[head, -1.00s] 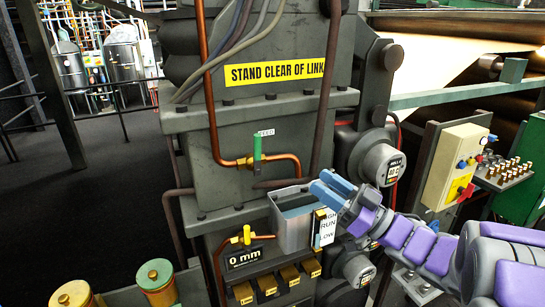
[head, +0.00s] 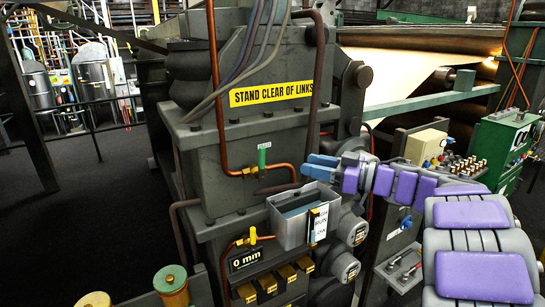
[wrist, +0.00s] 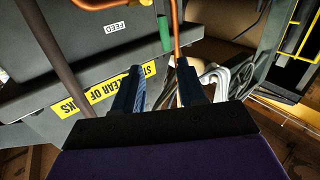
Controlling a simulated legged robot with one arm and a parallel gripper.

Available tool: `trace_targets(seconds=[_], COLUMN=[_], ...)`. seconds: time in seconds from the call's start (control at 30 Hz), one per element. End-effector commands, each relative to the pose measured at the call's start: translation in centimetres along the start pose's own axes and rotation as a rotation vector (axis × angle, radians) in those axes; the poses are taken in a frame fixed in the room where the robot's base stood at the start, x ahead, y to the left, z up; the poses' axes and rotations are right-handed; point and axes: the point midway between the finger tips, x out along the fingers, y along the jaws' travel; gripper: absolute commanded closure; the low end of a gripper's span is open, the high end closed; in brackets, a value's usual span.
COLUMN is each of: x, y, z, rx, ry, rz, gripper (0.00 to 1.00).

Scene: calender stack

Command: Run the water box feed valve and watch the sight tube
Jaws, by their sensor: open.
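The feed valve has a green upright handle (head: 262,158) on a brass body (head: 250,172) in a copper pipe, under a small FEED label. The green handle also shows in the wrist view (wrist: 165,34), beyond my fingers. My gripper (head: 308,166), with blue fingers, is open and empty, to the right of the valve and apart from it, above the water box. The fingers also show in the wrist view (wrist: 159,68). The grey open-topped water box (head: 288,232) carries a white HIGH/RUN/LOW scale (head: 320,223) on its front right. I cannot make out a level in the sight tube.
A lower yellow-handled valve (head: 252,236) sits above a 0 mm display (head: 248,259). A yellow STAND CLEAR OF LINKS sign (head: 271,93) is above the feed valve. Dark hoses and a brown pipe run near it. Round gauges (head: 354,231) are right of the box.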

Motion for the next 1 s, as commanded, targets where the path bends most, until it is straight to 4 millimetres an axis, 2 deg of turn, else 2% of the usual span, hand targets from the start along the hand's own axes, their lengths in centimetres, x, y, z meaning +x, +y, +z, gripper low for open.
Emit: trace_targets(seconds=[0.03,0.2,0.53,0.8,1.0], x=[1.6,4.7,8.3,12.1,12.6], y=[-0.4,-0.2,0.7,0.0,-0.1], z=[0.0,0.0,-0.2,-0.1,-0.1], rx=[-0.002,-0.002,0.005,-0.001,-0.001], ry=[-0.004,0.001,0.014,0.004,0.0], rz=[-0.006,-0.008,-0.003,-0.003,-0.002], gripper=[0.59,0.59,0.59,0.59,0.59])
